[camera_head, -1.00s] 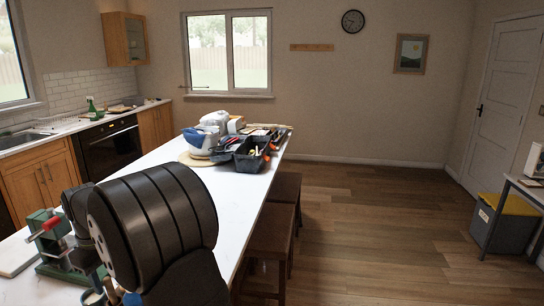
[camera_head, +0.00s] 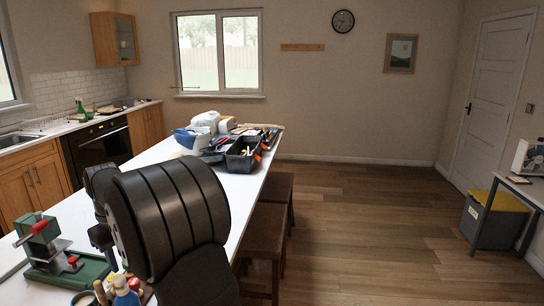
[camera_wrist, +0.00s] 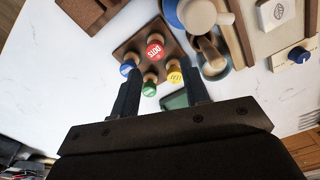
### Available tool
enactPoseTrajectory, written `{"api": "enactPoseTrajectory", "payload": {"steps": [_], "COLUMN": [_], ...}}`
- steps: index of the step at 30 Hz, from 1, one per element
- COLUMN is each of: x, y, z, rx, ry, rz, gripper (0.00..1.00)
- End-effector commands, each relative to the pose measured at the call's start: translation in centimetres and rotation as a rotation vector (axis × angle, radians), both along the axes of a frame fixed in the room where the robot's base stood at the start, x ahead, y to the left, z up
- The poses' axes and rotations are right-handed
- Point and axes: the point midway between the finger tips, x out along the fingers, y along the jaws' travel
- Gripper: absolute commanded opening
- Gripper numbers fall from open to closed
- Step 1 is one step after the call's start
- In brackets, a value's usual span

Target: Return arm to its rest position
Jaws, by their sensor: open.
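My gripper (camera_wrist: 160,76) is open in the wrist view, its two dark fingers spread and nothing seen held between them. Beyond the fingertips, a brown wooden stand (camera_wrist: 133,47) bears round-topped stamps: red (camera_wrist: 154,50), blue (camera_wrist: 127,68), yellow (camera_wrist: 174,76) and green (camera_wrist: 149,89). The fingers overlap the stand's near side in the picture; I cannot tell how far apart they are in height. In the head view, my black arm fills the lower middle and the gripper's fingers cannot be made out.
A green press (camera_head: 45,244) stands on the white counter (camera_head: 150,156) at left. A dark tool tray (camera_head: 243,155) is at the counter's far end. Stools (camera_head: 262,232) stand along its right side. Open floor lies to the right. A cup of tools (camera_wrist: 212,54) stands beside the stamps.

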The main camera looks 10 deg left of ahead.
Motion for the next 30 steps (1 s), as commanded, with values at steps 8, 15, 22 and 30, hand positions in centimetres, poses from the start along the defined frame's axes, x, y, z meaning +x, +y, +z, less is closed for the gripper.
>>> {"api": "enactPoseTrajectory", "payload": {"steps": [8, 15, 22, 30], "x": [4.3, 7.5, 10.3, 13.2], "y": [-3.7, -7.0, -10.5, -14.7], "z": [-1.3, -2.4, -3.5, -4.7], "rx": [-0.001, 0.0, -0.001, 0.0], "ry": [0.001, 0.0, 0.001, 0.0], "rz": [-0.161, -0.295, -0.425, -0.571], "gripper": [0.42, 0.42, 0.42, 0.42]}}
